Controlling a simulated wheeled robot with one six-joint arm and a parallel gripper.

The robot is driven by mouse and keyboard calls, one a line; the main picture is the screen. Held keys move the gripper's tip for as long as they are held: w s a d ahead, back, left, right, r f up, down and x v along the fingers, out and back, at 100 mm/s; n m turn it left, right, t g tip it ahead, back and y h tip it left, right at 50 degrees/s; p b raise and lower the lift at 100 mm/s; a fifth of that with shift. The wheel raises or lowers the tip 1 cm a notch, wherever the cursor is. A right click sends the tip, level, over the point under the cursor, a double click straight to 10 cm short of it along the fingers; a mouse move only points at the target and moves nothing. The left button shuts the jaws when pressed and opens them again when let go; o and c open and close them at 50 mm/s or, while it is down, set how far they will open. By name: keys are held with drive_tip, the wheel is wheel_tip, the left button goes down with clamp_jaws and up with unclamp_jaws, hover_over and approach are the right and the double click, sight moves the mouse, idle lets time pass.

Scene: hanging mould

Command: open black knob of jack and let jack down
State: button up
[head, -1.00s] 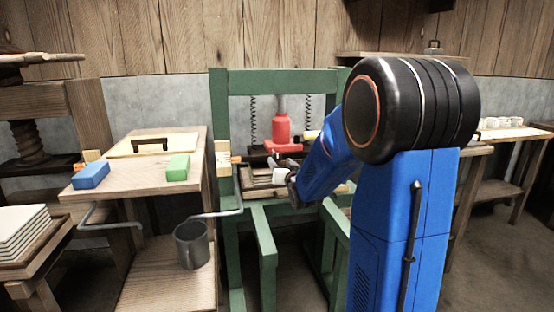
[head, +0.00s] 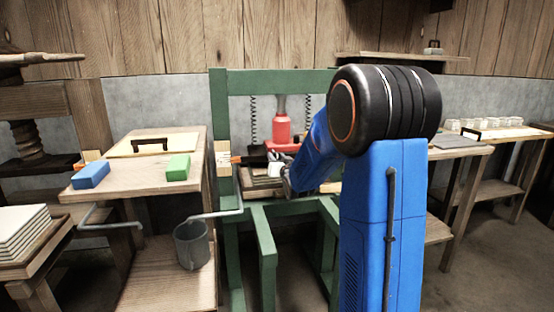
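A red jack (head: 283,131) with a grey top stands upright in the middle of the green press frame (head: 219,105). Its lower part is partly hidden behind my arm. I cannot make out the black knob; a dark shape (head: 257,152) shows low on the left of the jack. My gripper (head: 277,168) is in front of the jack's base, low and close to it. Its fingers are small and partly hidden by the wrist, so I cannot tell whether they are open, shut or touching anything.
A wooden table (head: 130,172) at left holds a blue block (head: 91,175), a green block (head: 178,167) and a board with a handle (head: 151,145). A grey mug (head: 192,244) hangs or stands below, beside the press. Springs flank the jack. More wooden tables stand at right.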

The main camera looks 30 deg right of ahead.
drive_tip(key=shift+n, duration=0.4)
drive_tip(key=n, duration=0.7)
drive_tip(key=shift+g, duration=0.3)
drive_tip(key=n, duration=0.4)
drive_tip(key=shift+f+n+h, duration=0.15)
drive_tip(key=shift+n+h, duration=0.15)
drive_tip(key=shift+n, duration=0.1)
drive_tip(key=n, duration=0.4)
drive_tip(key=shift+s+f+n, duration=0.1)
drive_tip(key=shift+f+n, duration=0.05)
drive_tip(key=shift+n, duration=0.15)
